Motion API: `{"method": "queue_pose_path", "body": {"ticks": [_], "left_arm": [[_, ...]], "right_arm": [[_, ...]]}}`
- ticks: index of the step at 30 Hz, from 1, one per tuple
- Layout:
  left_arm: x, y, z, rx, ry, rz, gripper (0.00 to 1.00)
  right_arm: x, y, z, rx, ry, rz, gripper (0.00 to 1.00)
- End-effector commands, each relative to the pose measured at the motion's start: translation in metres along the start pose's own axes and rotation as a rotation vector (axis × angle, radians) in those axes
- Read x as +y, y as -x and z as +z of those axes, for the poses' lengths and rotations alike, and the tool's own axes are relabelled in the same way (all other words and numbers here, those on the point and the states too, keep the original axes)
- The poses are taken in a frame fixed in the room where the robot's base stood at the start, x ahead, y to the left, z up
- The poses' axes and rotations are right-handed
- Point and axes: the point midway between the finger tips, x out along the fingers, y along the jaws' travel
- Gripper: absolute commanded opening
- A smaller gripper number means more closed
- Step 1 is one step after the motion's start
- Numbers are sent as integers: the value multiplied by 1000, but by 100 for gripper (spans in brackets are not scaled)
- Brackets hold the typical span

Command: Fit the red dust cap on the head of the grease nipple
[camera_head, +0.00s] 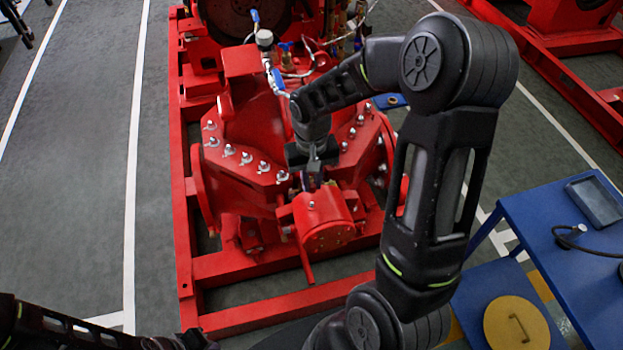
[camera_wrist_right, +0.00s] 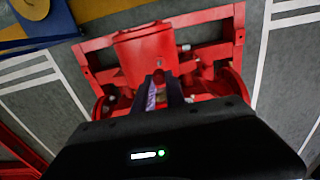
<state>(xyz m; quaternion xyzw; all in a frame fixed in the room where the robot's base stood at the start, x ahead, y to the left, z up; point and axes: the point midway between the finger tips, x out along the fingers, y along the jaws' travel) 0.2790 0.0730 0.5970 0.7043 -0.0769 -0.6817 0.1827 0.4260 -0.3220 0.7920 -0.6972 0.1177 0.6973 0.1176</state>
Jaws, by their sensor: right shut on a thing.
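My right gripper (camera_head: 313,181) points down just above the red bearing housing (camera_head: 325,222) of the pumpset. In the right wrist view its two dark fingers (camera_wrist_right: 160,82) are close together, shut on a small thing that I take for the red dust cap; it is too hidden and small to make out. A small silver fitting (camera_head: 311,205), possibly the grease nipple, stands on top of the housing near the fingertips.
The red pump casing (camera_head: 235,175) with several silver bolts lies left of and behind the gripper. Blue-handled valves and pipes (camera_head: 275,75) stand behind. A blue table (camera_head: 575,235) with a dark tray (camera_head: 597,202) is at the right.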

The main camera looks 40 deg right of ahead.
Motion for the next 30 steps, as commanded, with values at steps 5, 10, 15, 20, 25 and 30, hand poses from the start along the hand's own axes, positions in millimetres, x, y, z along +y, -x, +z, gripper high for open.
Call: {"method": "queue_pose_path", "body": {"ticks": [5, 10, 15, 20, 25, 30], "left_arm": [[-7, -18, 0, 1, 0, 0, 0], [-11, -27, 0, 2, 0, 0, 0], [-12, -32, 0, 3, 0, 0, 0], [-12, -32, -1, 3, 0, 0, 0], [-12, -32, -1, 3, 0, 0, 0], [-12, -32, -1, 3, 0, 0, 0]], "right_arm": [[0, -22, 0, 0, 0, 0, 0], [0, -35, 0, 1, 0, 0, 0], [0, -42, 0, 1, 0, 0, 0], [0, -42, 0, 1, 0, 0, 0], [0, -42, 0, 0, 0, 0, 0], [0, -42, 0, 0, 0, 0, 0]]}}
